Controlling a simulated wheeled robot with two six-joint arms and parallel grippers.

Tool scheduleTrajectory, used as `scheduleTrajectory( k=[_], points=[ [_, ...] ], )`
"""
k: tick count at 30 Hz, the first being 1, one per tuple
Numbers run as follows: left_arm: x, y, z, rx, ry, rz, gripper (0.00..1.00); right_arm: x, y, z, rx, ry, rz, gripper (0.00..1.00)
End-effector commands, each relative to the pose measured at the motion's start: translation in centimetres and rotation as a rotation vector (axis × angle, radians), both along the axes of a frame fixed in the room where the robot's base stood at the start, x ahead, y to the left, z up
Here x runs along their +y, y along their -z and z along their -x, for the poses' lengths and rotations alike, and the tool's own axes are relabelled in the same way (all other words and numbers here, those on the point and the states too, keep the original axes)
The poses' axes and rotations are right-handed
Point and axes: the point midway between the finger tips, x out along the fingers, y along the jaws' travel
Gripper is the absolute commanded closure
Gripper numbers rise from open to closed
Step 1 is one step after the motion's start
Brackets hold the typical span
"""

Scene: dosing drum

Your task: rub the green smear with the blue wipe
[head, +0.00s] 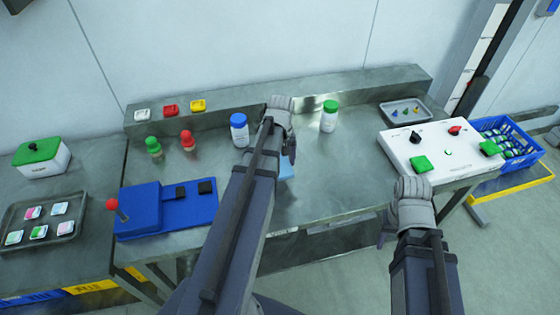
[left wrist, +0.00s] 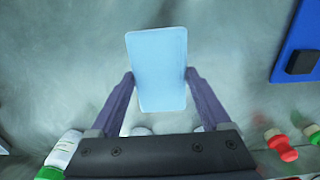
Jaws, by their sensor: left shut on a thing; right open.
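The light blue wipe (left wrist: 158,70) is a flat rectangle between the two dark fingers of my left gripper (left wrist: 160,76), which is shut on it over the grey metal table. In the head view, a piece of the wipe (head: 287,169) shows beside my left forearm, which hides the rest and the left fingers. My right gripper (head: 384,229) is at the table's front right, below the white control box; only a dark part of its fingers shows, and it is open and apart from the wipe. I see no green smear in either view; my left arm covers part of the tabletop.
A blue-capped bottle (head: 239,130) and a green-capped bottle (head: 329,116) stand either side of my left wrist. The blue lever panel (head: 141,211) is left, the white control box (head: 436,150) right. Bare tabletop (head: 335,175) lies between my arms.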

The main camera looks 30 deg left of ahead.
Motion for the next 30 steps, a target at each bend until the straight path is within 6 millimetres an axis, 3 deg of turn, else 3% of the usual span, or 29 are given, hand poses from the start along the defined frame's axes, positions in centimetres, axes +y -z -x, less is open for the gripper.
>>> scheduleTrajectory(
  k=[3, 20, 30],
  points=[
    [0.0, 1.6, 0.1, 0.0, -0.002, 0.0, 0.64, 0.0, 1.6, 0.0, 0.0, 0.0, 0.0, 0.5],
    [-0.1, 6.7, 0.2, 0.0, -0.008, 0.0, 0.64, 0.0, 6.6, 0.0, 0.0, 0.0, 0.0, 0.5],
    [-0.2, 6.1, -0.7, 0.0, -0.015, 0.0, 0.64, 0.0, 6.1, 0.0, 0.0, 0.0, 0.0, 0.5]
  ],
)
